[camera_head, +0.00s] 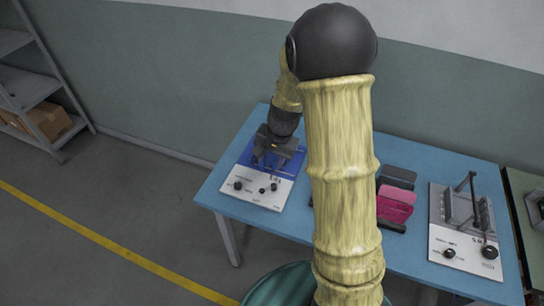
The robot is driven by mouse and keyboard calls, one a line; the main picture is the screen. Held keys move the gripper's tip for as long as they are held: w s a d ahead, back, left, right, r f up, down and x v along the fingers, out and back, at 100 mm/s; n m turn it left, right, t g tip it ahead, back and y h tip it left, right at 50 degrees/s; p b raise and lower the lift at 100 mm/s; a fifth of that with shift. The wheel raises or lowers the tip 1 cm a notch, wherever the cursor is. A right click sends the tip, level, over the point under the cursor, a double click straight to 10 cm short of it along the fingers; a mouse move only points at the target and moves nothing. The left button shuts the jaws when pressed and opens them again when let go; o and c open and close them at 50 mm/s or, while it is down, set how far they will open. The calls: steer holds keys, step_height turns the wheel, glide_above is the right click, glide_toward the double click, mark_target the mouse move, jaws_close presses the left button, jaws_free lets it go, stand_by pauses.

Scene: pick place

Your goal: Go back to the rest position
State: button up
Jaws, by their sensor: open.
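My gripper (268,151) is at the end of my arm, over the back part of a white and blue panel device (262,192) on the left of the blue table. The gripper is small and dark here, with its jaws apart. I cannot tell whether it touches the device. My own arm fills the middle of the view and hides part of the table.
The blue table (405,255) carries a pink and dark block holder (396,200) just right of my arm. A second panel device with a grey bracket (465,215) stands at the right. A grey shelf with a cardboard box (48,119) stands at the far left. A wall closes the back.

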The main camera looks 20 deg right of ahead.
steer(key=shift+r, duration=0.3)
steer(key=shift+w, duration=0.1)
steer(key=s+r+n, duration=0.3)
steer(key=s, duration=0.4)
steer(key=s+r+n+t+h+p, duration=0.1)
steer(key=s+r+n, duration=0.3)
steer(key=s, duration=0.4)
steer(key=shift+s+d+n+h, duration=0.2)
steer(key=shift+d+n+h, duration=0.1)
steer(key=shift+d, duration=0.15)
steer(key=shift+a, duration=0.1)
stand_by(0.8)
steer(key=shift+s+r, duration=0.1)
stand_by(0.4)
